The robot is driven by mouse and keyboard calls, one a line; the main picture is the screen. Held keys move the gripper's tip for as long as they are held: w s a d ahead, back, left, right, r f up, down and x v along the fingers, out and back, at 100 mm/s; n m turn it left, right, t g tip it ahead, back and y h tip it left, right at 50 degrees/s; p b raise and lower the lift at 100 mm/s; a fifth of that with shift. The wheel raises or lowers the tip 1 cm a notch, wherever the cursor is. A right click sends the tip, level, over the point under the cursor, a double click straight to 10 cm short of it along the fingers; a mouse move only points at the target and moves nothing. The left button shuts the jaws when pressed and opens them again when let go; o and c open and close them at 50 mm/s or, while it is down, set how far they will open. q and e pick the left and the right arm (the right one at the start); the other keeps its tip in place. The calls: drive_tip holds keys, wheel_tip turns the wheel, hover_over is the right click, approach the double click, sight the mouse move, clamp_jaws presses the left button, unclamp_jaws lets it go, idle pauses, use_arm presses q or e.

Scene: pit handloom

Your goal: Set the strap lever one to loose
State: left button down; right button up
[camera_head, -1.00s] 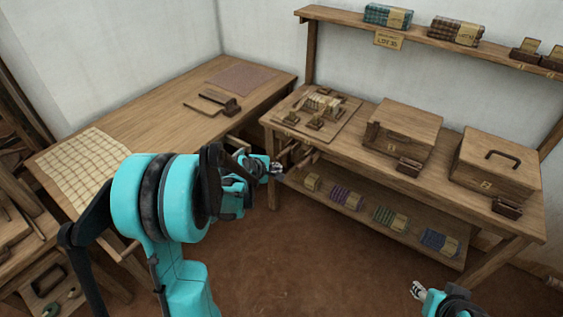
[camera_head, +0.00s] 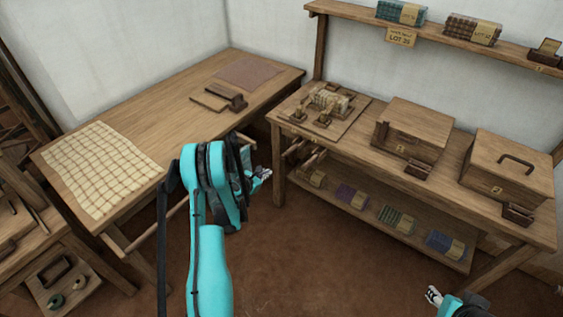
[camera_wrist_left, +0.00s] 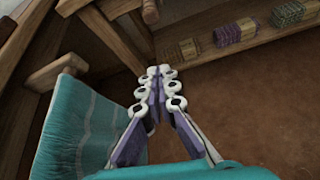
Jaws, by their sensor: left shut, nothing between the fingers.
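My left gripper (camera_head: 262,172) is shut and empty, in front of the left end of the right-hand bench. In the left wrist view its fingertips (camera_wrist_left: 160,72) meet. Wooden lever-like bars (camera_head: 305,156) stick out from that bench end, just right of the gripper and apart from it. Wooden bars (camera_wrist_left: 115,8) also show at the top of the wrist view. I cannot tell which is strap lever one, or its setting. My right gripper (camera_head: 433,297) shows at the bottom right, away from the bench; its opening is unclear.
The right-hand bench bears a board (camera_head: 292,108) with small fittings and two lidded wooden boxes (camera_head: 412,122). Cloth bundles (camera_head: 396,218) lie on its lower shelf. A teal cloth-like surface (camera_wrist_left: 62,130) is close left of the gripper. The left table (camera_head: 165,125) bears a checked cloth. The floor between is clear.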

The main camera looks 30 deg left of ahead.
sight(290, 151)
use_arm(q)
drive_tip(key=b+x, duration=0.2)
drive_tip(key=x, duration=0.8)
drive_tip(key=shift+w+d+r+b, duration=0.1)
drive_tip(key=shift+d+r+b, duration=0.05)
drive_tip(key=shift+r, duration=0.5)
drive_tip(key=shift+w+d+r+b, duration=0.1)
drive_tip(key=shift+r+b, duration=0.1)
drive_tip(key=shift+r, duration=0.5)
drive_tip(key=shift+w+d+r+b, duration=0.15)
drive_tip(key=shift+r, duration=0.5)
